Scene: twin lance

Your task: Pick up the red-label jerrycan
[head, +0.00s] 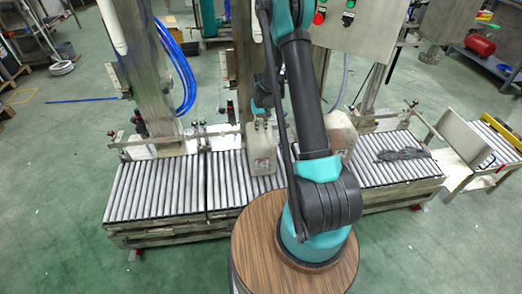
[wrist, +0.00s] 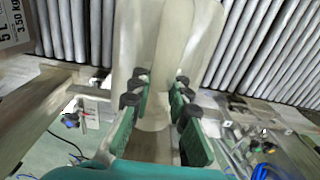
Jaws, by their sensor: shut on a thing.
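A beige jerrycan (head: 262,145) stands upright on the roller conveyor, left of my arm in the head view. Its front label is small, with what looks like reddish print. My gripper (head: 262,117) is at its top. In the wrist view, the green fingers with black pads of my gripper (wrist: 158,98) are shut on the pale handle part of this jerrycan (wrist: 190,35). A second beige jerrycan (head: 343,135) is partly hidden behind my arm. In the wrist view, a white label reading 5 L and 3.50 KG (wrist: 15,22) shows at the upper left.
The roller conveyor (head: 150,190) runs across the scene, with metal posts and rails along its back. A dark coiled item (head: 402,154) lies on its right part. A control box (head: 365,22) hangs above. A round wooden top (head: 255,250) is in front.

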